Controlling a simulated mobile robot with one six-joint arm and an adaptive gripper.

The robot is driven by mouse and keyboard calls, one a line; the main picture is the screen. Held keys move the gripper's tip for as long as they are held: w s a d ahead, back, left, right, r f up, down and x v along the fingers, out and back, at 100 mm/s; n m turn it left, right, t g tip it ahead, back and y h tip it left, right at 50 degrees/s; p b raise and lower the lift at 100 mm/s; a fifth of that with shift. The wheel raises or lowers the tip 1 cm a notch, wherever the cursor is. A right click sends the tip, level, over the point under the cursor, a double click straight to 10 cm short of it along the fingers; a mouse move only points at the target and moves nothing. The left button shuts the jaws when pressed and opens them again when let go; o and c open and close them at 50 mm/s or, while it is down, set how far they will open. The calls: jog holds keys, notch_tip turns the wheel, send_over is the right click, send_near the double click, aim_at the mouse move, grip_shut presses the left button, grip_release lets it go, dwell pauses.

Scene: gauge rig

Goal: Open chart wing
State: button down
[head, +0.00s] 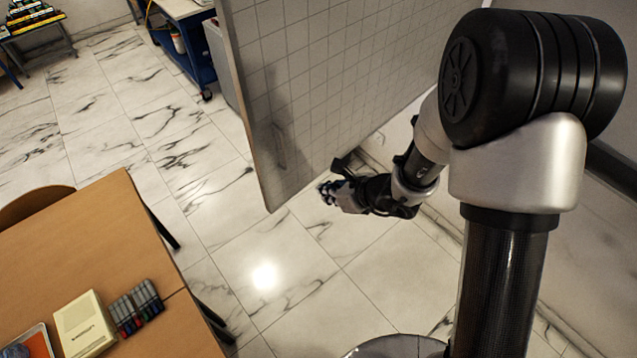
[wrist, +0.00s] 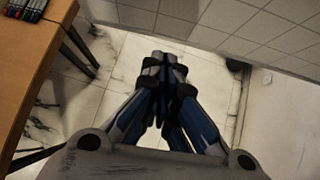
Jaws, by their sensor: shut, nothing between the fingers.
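The chart wing (head: 320,80) is a large white panel with a grid of lines. In the head view it stands out into the room from the wall at the right, its free edge toward the left and its lower corner above the floor. In the wrist view its gridded face (wrist: 250,30) runs along the top and upper right. My gripper (head: 326,192) is just below the panel's lower edge in the head view. In the wrist view its fingers (wrist: 165,65) are closed together with nothing between them. I cannot tell whether the gripper touches the panel.
A brown table (head: 150,285) with a book (head: 84,325) and several markers (head: 137,307) stands at the lower left. A chair (head: 35,203) is behind it. A blue cart (head: 185,45) stands at the back. Tiled floor (head: 265,270) between table and panel is clear.

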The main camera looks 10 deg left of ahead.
jog(key=w+a, duration=0.2)
jog(key=shift+a+r+p, duration=0.2)
jog(key=shift+a+p, duration=0.15)
